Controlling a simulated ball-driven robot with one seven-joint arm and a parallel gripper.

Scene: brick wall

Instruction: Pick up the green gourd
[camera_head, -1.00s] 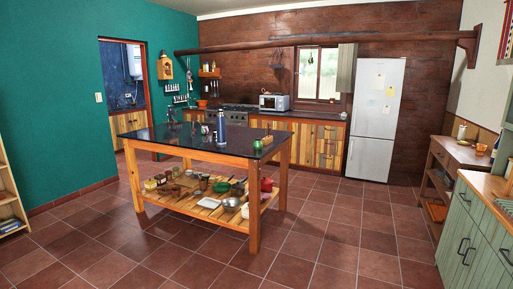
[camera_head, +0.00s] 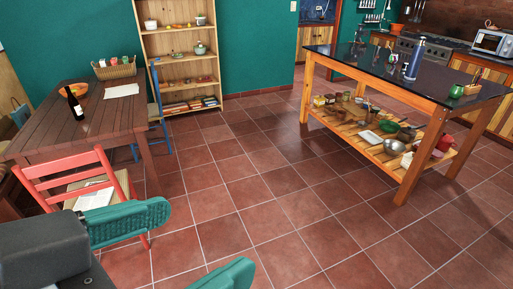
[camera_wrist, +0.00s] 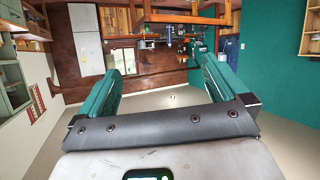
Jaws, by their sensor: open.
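A small green object (camera_head: 456,91), which may be the green gourd, sits near the front right corner of the dark-topped kitchen island (camera_head: 400,68); it is too small to be sure. A round green item (camera_head: 200,48) also sits on the wooden shelf unit at the back. My gripper (camera_head: 207,238) is at the lower left of the head view, far from both. Its two teal fingers stand wide apart with nothing between them. In the wrist view, my gripper (camera_wrist: 161,70) is also open and empty, and the room appears upside down.
A wooden table (camera_head: 95,118) with a bottle (camera_head: 72,103), an orange bowl and a basket stands left. A red chair (camera_head: 65,170) stands close to my gripper. The island's lower shelf (camera_head: 365,138) holds several items. Tiled floor (camera_head: 270,190) is clear between table and island.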

